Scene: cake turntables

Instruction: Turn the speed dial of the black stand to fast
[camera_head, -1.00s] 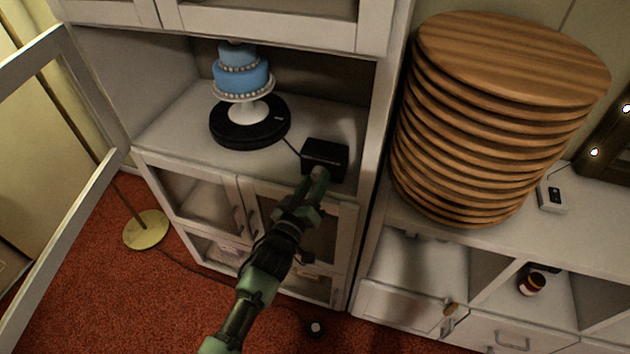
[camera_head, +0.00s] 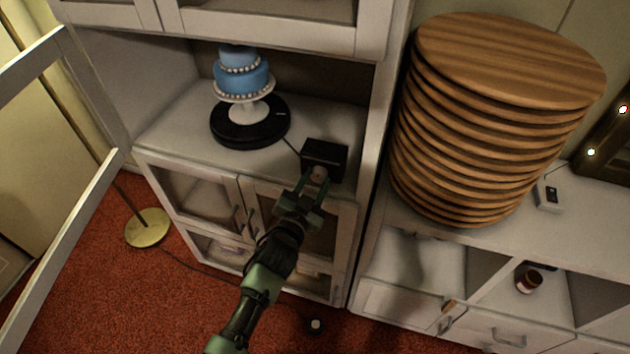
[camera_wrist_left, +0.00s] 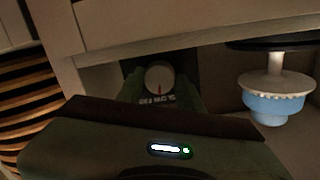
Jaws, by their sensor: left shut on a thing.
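The black stand (camera_head: 222,133) is a round turntable on the cabinet shelf, with a blue tiered cake (camera_head: 240,80) on a white pedestal. A cable runs from it to a black control box (camera_head: 325,153) at the shelf's front right. The pale round speed dial (camera_head: 319,173) is on the box's front. My left gripper (camera_head: 317,183) is shut on the dial, one finger on each side. In the left wrist view the dial (camera_wrist_left: 160,78) has a dark red pointer line toward the picture's bottom, above lettering too small to read. My right gripper is out of view.
A tall pile of round wooden boards (camera_head: 505,60) stands on the counter to the right, beside a small white device (camera_head: 549,195). The cabinet's lower doors (camera_head: 325,225) are below the box. A lamp base (camera_head: 147,228) stands on the red carpet.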

